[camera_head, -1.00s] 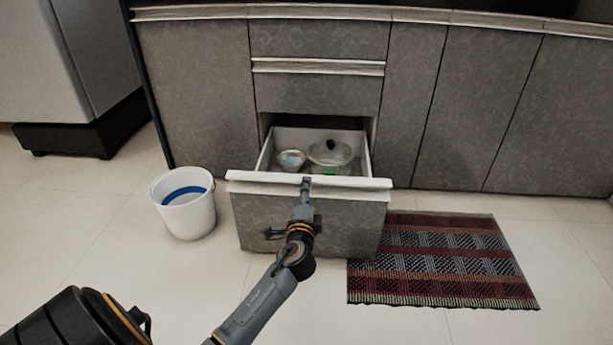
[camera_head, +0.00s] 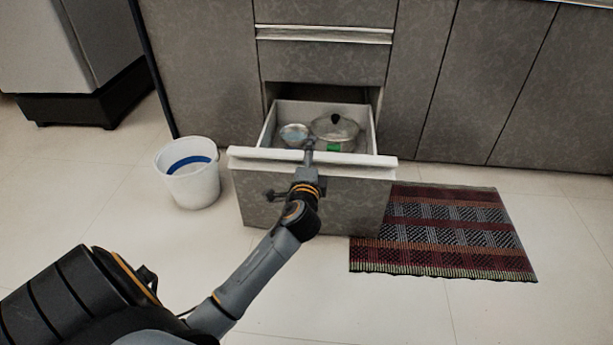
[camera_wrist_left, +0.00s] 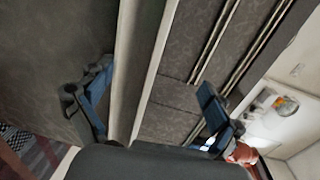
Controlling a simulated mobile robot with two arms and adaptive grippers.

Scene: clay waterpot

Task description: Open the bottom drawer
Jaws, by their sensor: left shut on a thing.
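The bottom drawer (camera_head: 260,205) of the grey patterned cabinet stands pulled out, with its inside showing. A pot with a lid (camera_head: 335,130) and a smaller bowl (camera_head: 294,134) are inside it. My left gripper (camera_head: 309,150) is at the middle of the drawer's pale front top edge (camera_head: 360,160), shut on it. In the left wrist view, my left gripper's fingers (camera_wrist_left: 150,100) lie on either side of the pale edge (camera_wrist_left: 128,70). My right gripper is not in view.
A white bucket (camera_head: 190,185) with a blue band stands on the floor left of the drawer. A striped red and black mat (camera_head: 440,230) lies to the right. The closed drawer (camera_head: 320,62) is above. Pale floor in front is mostly clear.

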